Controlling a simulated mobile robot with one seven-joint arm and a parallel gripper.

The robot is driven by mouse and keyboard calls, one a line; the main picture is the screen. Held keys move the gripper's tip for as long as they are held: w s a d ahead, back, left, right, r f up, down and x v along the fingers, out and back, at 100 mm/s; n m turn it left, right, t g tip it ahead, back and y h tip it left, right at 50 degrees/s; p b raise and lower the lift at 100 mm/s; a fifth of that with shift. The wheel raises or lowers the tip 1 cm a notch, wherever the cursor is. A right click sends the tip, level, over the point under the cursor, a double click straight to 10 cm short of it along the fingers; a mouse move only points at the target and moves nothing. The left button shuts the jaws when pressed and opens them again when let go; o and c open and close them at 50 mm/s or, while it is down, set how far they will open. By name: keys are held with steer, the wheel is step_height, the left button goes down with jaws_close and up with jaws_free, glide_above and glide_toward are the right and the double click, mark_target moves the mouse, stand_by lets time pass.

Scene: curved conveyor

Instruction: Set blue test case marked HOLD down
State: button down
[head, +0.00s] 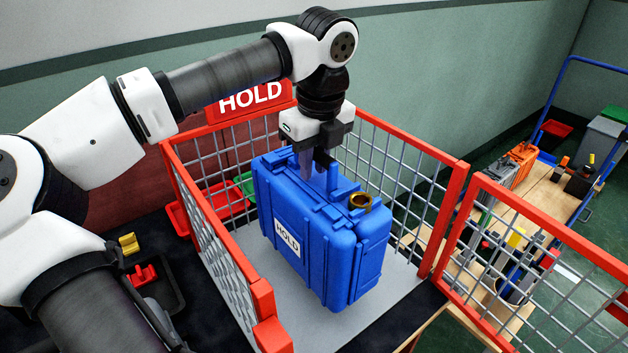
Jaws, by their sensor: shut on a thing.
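The blue test case (312,222) has a white label reading HOLD on its front face. It stands upright inside a red-framed mesh cage, over the grey floor (298,318). My gripper (321,172) points down from above and is shut on the top of the case, at its handle area. The fingertips are partly hidden by the case's top. I cannot tell whether the case's underside touches the floor.
Mesh cage walls with red rails (424,153) stand close on the left, back and right. A red HOLD sign (251,98) is at the back. A wooden cart (540,180) with tools stands outside to the right. A dark tray (160,285) with yellow and red pieces lies left.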

mark_target(314, 181)
steer(key=shift+f, duration=2.2)
steer(key=shift+f, duration=0.2)
steer(key=c, duration=1.3)
jaws_free()
steer(key=shift+r, duration=0.1)
steer(key=r, duration=0.8)
steer(key=s+d+r, duration=0.1)
steer(key=r, duration=0.3)
steer(key=shift+s+b, duration=0.1)
steer(key=shift+b, duration=0.25)
